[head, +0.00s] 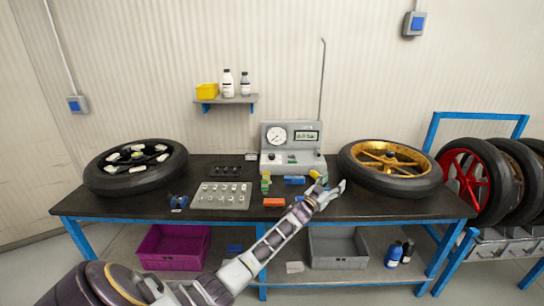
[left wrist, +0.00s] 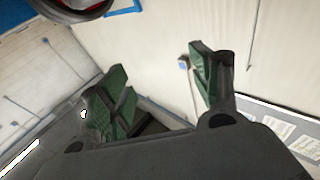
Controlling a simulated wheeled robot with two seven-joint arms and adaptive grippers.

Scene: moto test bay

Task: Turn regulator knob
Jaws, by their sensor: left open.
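A grey regulator unit (head: 268,144) with a round white gauge (head: 276,135) and a small display (head: 306,136) stands at the back middle of the bench in the head view. Small controls show on its lower front, but I cannot tell which one is the knob. My left gripper (head: 332,186) is in front of the unit and to its right, over the bench's front part, apart from the unit. Its green-padded fingers are spread with nothing between them in the left wrist view (left wrist: 162,92). The unit does not show clearly there. My right gripper is not in view.
On the dark bench (head: 222,219), a tyre (head: 136,184) lies left and a gold-rimmed wheel (head: 389,183) right. A grey parts tray (head: 243,206), an orange block (head: 274,202) and blue pieces sit between. Purple (head: 174,263) and grey crates (head: 338,260) stand below.

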